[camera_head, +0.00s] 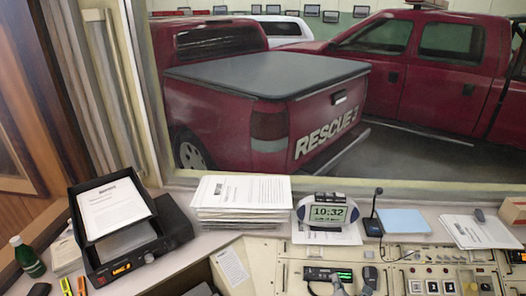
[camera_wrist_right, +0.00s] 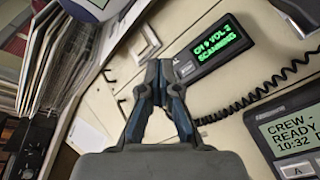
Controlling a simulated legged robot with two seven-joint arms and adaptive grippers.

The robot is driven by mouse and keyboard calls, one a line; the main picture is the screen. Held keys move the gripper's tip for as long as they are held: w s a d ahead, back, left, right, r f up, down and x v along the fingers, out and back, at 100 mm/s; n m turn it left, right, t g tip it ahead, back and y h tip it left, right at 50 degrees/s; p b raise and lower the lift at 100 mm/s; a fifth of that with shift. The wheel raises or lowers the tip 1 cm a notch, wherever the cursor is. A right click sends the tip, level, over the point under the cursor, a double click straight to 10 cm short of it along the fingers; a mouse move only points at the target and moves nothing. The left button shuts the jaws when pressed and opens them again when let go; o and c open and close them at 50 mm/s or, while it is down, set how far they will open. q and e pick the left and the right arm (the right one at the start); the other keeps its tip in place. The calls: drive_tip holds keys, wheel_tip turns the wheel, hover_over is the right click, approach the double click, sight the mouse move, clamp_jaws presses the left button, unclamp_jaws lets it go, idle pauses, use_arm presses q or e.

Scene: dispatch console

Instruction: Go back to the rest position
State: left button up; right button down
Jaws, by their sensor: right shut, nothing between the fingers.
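My right gripper (camera_head: 338,282) shows small at the bottom edge of the head view, low over the console by the radio. In the right wrist view its two fingers (camera_wrist_right: 163,72) meet at the tips with nothing between them. They appear beside the radio display (camera_wrist_right: 212,48), apart from the console as far as I can tell. My left gripper is not in the head view.
A paper stack (camera_head: 240,198), a clock (camera_head: 327,212) and a desk microphone (camera_head: 374,215) line the desk below the window. A black tray unit (camera_head: 112,215) and a green bottle (camera_head: 27,257) stand at left. A coiled cord (camera_wrist_right: 250,102) lies near the radio.

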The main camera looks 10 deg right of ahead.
drive_tip(key=s+a+f+m+g+y, duration=0.1)
drive_tip(key=s+a+f+m+g, duration=0.3)
drive_tip(key=s+m, duration=0.55)
drive_tip(key=s+a+f+m+g+y, duration=0.15)
drive_tip(key=s+a+m+g, duration=0.35)
drive_tip(key=s, duration=0.8)
drive_tip(key=s+a+f+m+g, duration=0.3)
drive_tip(key=s+a+f+m, duration=0.15)
drive_tip(key=s+m, duration=0.55)
wheel_tip(320, 180, down, 25)
drive_tip(key=s+n+g+b, duration=0.1)
drive_tip(key=s+n, duration=0.1)
drive_tip(key=s+d+f+g+b, duration=0.1)
drive_tip(key=s+d+f, duration=0.1)
drive_tip(key=s+f, duration=1.6)
drive_tip(key=shift+s+d+f+b, duration=0.25)
drive_tip(key=shift+f+b, duration=0.15)
drive_tip(key=shift+f, duration=0.15)
